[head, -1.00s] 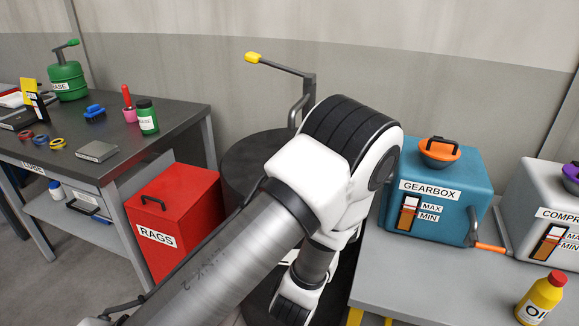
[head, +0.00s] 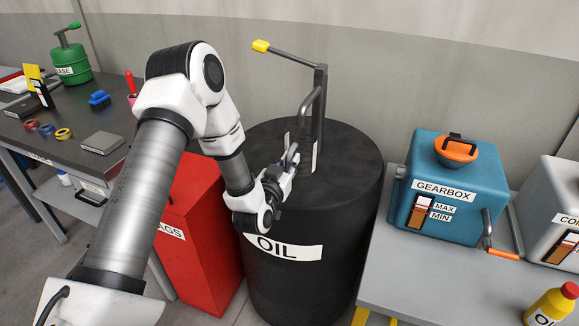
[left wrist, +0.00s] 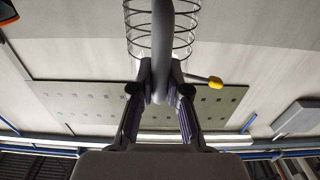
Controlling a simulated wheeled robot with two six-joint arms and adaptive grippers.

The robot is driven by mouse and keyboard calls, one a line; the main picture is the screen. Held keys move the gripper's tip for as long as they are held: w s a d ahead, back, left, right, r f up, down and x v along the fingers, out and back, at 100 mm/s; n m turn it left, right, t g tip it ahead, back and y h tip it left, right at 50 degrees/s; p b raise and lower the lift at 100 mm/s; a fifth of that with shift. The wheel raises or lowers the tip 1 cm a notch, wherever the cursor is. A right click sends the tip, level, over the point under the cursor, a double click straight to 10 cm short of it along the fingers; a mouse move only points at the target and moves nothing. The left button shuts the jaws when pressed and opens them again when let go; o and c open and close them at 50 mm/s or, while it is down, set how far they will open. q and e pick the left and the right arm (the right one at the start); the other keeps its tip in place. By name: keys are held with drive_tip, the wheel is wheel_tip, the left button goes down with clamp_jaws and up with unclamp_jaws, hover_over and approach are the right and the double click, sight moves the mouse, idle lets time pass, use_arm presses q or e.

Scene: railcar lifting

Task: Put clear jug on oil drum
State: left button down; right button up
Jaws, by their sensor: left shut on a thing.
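The black oil drum (head: 345,235) with an OIL label stands in the middle of the head view. My left gripper (head: 290,160) is over the drum's top, just left of the pump's upright. In the left wrist view its fingers (left wrist: 160,85) are shut on the grey curved handle of the clear jug (left wrist: 135,35), whose transparent ringed body shows beyond the handle. In the head view the jug is hard to make out against the dark drum. I cannot tell whether its base touches the drum top. My right gripper is not in view.
A hand pump (head: 321,105) with a yellow-tipped lever rises from the back of the drum. A red rags bin (head: 205,240) stands left of it. A grey bench (head: 415,285) with a blue gearbox (head: 450,190) is at the right. The drum's right-hand top is clear.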

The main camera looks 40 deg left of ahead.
use_arm(q)
wheel_tip(320, 180, down, 3)
drive_tip(key=shift+w+a+f, duration=0.1)
drive_tip(key=shift+w+f, duration=0.1)
drive_tip(key=shift+f, duration=0.25)
drive_tip(key=c, duration=1.2)
unclamp_jaws()
drive_tip(key=shift+f, duration=0.1)
drive_tip(key=shift+o, duration=0.2)
